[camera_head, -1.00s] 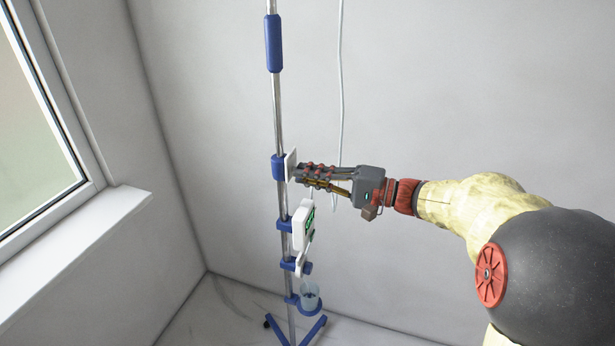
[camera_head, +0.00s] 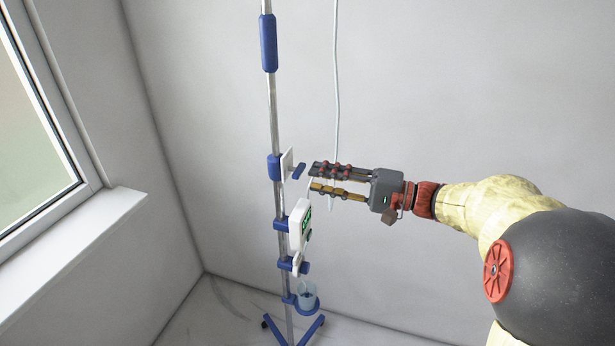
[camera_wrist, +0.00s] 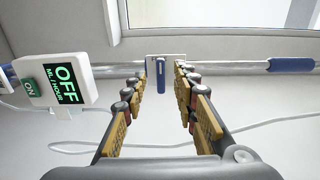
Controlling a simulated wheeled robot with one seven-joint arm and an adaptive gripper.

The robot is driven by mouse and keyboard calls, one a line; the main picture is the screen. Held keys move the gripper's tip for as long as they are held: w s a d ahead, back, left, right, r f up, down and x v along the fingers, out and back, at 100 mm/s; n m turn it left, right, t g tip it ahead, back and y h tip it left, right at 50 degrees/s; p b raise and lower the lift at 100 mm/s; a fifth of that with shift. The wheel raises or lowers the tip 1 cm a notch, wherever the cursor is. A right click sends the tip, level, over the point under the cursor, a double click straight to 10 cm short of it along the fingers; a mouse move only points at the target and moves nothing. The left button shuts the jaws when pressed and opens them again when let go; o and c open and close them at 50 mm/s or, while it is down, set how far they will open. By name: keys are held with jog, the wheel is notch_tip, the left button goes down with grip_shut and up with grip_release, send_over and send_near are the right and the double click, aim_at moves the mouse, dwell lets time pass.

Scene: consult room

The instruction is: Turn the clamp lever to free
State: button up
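A blue clamp lever (camera_head: 299,171) sits on a white plate (camera_head: 287,163) that a blue clamp (camera_head: 275,167) holds on the pole. In the wrist view the lever (camera_wrist: 160,79) lies crosswise to the pole, in front of the plate (camera_wrist: 178,62). My gripper (camera_head: 313,176) is open and empty, just right of the lever and apart from it. In the wrist view my gripper (camera_wrist: 161,70) has one finger on each side of the lever in the picture, with a gap to each.
Below on the same metal pole (camera_head: 273,110) are a white pump (camera_head: 299,224) with a green display reading OFF, another blue clamp (camera_head: 285,263) and a cup (camera_head: 306,295). A white tube (camera_head: 336,90) hangs behind my gripper. A window sill (camera_head: 75,250) is at left.

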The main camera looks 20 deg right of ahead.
jog(key=v, duration=0.7)
jog(key=shift+d, duration=0.15)
jog(key=shift+s, duration=0.1)
jog(key=s+f+m+g+h, duration=0.3)
jog(key=s+f+g+h, duration=0.1)
jog(key=f, duration=0.8)
jog(key=s+a+f+n+g+h, duration=0.1)
jog(key=s+f+g+h, duration=0.15)
jog(key=s, duration=0.25)
jog(key=s+a+f+g+h, duration=0.1)
jog(key=s+a+f+h, duration=0.15)
jog(key=s, duration=0.25)
jog(key=s+a+r+n+t+h+p, duration=0.1)
jog(key=s+a+r+n+t+h, duration=0.1)
jog(key=s+a+r+n+h, duration=0.3)
jog(key=shift+s+a+r+n+h, duration=0.3)
jog(key=shift+s+r+n, duration=0.65)
jog(key=shift+r+n, duration=0.95)
